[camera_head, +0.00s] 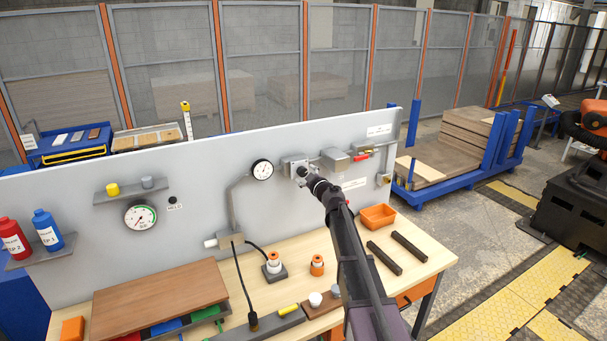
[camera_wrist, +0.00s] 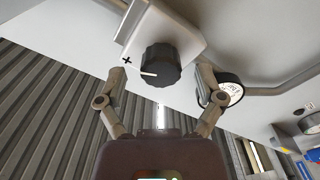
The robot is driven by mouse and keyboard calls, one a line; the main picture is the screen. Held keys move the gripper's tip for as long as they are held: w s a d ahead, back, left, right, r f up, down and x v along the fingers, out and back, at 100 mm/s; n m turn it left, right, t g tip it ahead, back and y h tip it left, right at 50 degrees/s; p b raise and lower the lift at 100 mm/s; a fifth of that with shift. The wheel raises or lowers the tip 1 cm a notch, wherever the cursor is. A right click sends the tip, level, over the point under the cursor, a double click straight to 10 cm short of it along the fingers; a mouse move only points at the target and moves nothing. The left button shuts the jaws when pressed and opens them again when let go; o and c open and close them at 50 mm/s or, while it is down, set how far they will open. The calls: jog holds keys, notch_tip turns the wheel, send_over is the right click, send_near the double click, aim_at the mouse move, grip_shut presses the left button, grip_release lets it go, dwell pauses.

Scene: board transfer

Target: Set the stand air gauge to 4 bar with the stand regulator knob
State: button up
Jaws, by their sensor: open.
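The black ribbed regulator knob (camera_wrist: 160,67) has a white pointer line and sits on a pale block with a plus mark, in the wrist view. My gripper (camera_wrist: 162,82) is open, with one finger on either side of the knob and gaps showing between. In the head view my gripper (camera_head: 308,177) is at the regulator block (camera_head: 291,163) on the grey panel and mostly hides the knob. A round white air gauge (camera_head: 262,169) is just left of it, joined by pipe; its reading is too small to tell. The wrist view shows this gauge (camera_wrist: 228,89) partly behind a finger.
A second, larger gauge (camera_head: 140,216) with a green band hangs further left on the panel (camera_head: 200,190). Grey boxes and a red-handled valve (camera_head: 361,157) are right of the regulator. The wooden bench (camera_head: 330,250) below holds an orange bin (camera_head: 378,216), dark bars and small parts.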

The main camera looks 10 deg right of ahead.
jog(key=shift+x, duration=0.85)
jog(key=c, duration=1.1)
jog(key=shift+c, duration=0.2)
jog(key=shift+n, duration=0.3)
jog(key=n, duration=1.2)
jog(key=shift+r+n, duration=0.1)
jog(key=shift+n, duration=0.2)
